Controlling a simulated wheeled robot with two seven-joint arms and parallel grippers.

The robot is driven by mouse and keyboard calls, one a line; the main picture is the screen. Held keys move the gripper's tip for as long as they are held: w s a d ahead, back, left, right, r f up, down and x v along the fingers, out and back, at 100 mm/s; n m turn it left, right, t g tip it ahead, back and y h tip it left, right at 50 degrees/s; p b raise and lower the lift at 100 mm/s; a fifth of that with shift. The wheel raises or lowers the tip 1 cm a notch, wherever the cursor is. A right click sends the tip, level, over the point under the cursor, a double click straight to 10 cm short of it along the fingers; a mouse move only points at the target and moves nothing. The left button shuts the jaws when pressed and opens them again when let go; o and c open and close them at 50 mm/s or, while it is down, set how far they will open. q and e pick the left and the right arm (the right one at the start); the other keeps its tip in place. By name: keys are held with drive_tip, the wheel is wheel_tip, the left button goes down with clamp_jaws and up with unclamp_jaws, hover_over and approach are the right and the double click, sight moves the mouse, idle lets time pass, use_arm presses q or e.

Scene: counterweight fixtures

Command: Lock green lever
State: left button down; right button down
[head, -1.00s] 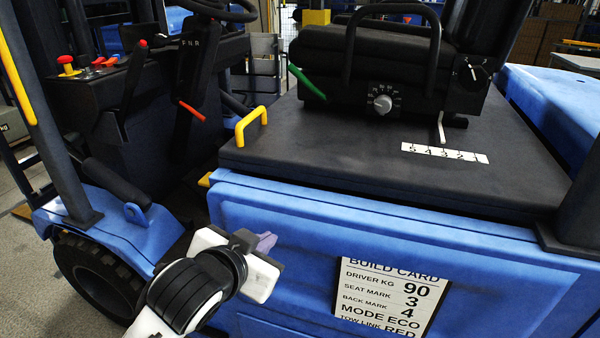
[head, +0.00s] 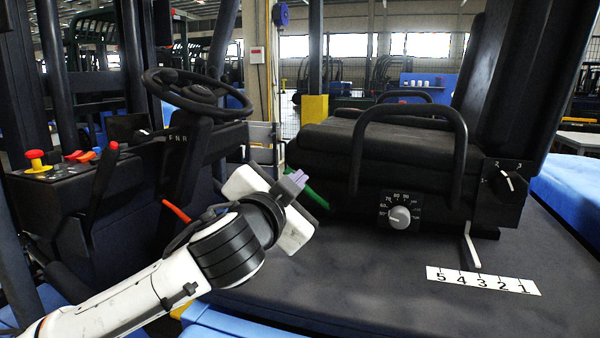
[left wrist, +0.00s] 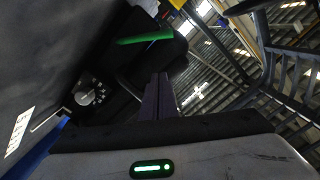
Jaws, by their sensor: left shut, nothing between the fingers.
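The green lever (head: 313,197) sticks out from the left side of the seat base, slanting up to the left. Its upper end is partly hidden behind my left gripper (head: 299,179). My left gripper is shut and empty, its purple-grey fingertips close to the lever in the picture; I cannot tell whether they touch. In the left wrist view the green lever (left wrist: 146,38) shows as a bar beyond the shut fingers (left wrist: 157,98), apart from them. My right gripper is not in view.
The black seat (head: 385,150) has a grey dial (head: 399,217) and armrest loops. A number strip (head: 483,281) lies on the dark deck (head: 370,290). The steering wheel (head: 198,92), an orange lever (head: 176,211) and a red-tipped lever (head: 103,180) stand at left.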

use_arm(q)
drive_tip(key=p+x, duration=0.1)
drive_tip(key=x, duration=0.8)
drive_tip(key=shift+d+r+p, duration=0.1)
drive_tip(key=shift+d+p, duration=0.05)
drive_tip(key=shift+p, duration=0.15)
drive_tip(key=a+f, duration=0.1)
drive_tip(key=w+f, duration=0.1)
drive_tip(key=shift+w+a+f, duration=0.25)
drive_tip(key=shift+w+a, duration=0.05)
drive_tip(key=shift+a, duration=0.05)
drive_tip(key=shift+w+a+f, duration=0.15)
drive_tip(key=shift+a+f, duration=0.05)
drive_tip(key=shift+f, duration=0.15)
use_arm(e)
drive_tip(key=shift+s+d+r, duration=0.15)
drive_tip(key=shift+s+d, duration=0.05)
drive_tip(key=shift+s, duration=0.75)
